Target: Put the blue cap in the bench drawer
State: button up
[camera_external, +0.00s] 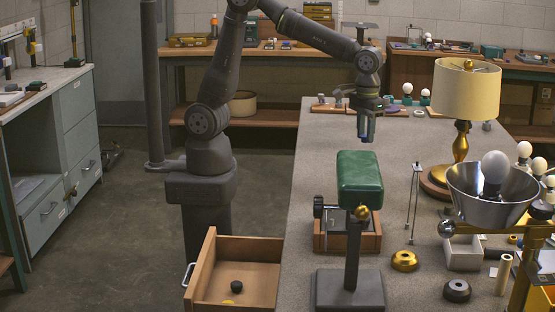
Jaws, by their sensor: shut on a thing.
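My gripper (366,136) points down above the bench, behind and above the green padded block (360,178). It is shut on a small blue piece, the blue cap (365,125), which shows between the fingers; the fingers hide part of it. The bench drawer (263,248) is pulled open at the left front side of the bench, below and to the left of my gripper. Inside it lie a small black round piece (236,285) and a yellow disc (228,302).
A lamp with a cream shade (467,90) and a metal bowl (489,196) with a bulb stand on the right. The space above the drawer is clear.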

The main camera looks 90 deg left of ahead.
jog(key=s+d+m, duration=0.2)
jog(key=s+d, duration=0.5)
jog(key=d, duration=0.2)
jog(key=m, duration=0.6)
send_over(238, 272)
notch_tip(238, 272, down, 22)
jog(key=r, duration=0.1)
jog(key=shift+f, duration=5.65)
jog(key=o, duration=0.5)
jog(key=shift+f, duration=0.2)
jog(key=o, duration=0.4)
jog(key=shift+o, duration=0.2)
jog(key=shift+r, duration=0.1)
